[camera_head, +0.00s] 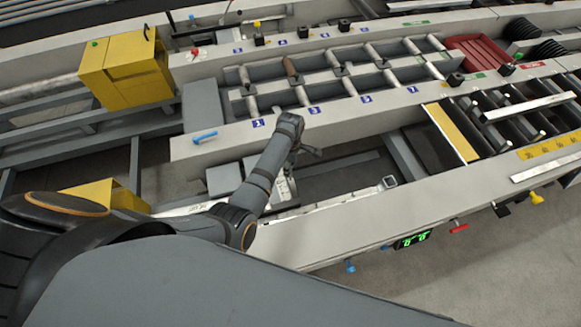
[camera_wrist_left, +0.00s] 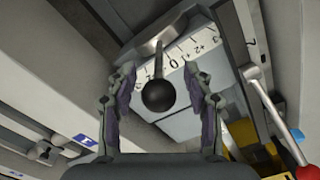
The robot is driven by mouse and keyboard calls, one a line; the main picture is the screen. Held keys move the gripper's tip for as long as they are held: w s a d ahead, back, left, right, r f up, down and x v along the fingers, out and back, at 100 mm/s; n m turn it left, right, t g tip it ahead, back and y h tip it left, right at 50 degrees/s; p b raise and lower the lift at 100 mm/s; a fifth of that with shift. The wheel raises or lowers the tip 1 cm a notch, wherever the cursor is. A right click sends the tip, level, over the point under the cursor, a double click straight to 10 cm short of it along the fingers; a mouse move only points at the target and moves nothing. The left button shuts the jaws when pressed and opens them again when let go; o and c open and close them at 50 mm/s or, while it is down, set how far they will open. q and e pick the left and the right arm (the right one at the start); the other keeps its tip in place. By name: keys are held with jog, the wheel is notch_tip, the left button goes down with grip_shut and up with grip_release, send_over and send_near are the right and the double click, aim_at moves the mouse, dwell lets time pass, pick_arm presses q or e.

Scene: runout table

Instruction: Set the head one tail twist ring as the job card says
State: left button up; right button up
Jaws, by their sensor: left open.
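In the left wrist view a lever with a black ball knob (camera_wrist_left: 158,95) stands over a white scale plate (camera_wrist_left: 190,55) marked with a 0 and figures to both sides. The lever crosses the scale just to the picture left of the 0; the slanted view leaves its exact reading unclear. My left gripper (camera_wrist_left: 160,82) is open, its fingers on either side of the lever and knob, with visible gaps. In the head view my left gripper (camera_head: 308,152) is over the gap in the near table, and the arm hides most of the ring. No job card is readable. My right gripper is not in view.
A red-ended handle (camera_wrist_left: 297,135) is at the right of the wrist view.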

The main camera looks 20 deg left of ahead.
pick_arm(q)
jog(key=shift+c, duration=0.9)
grip_shut()
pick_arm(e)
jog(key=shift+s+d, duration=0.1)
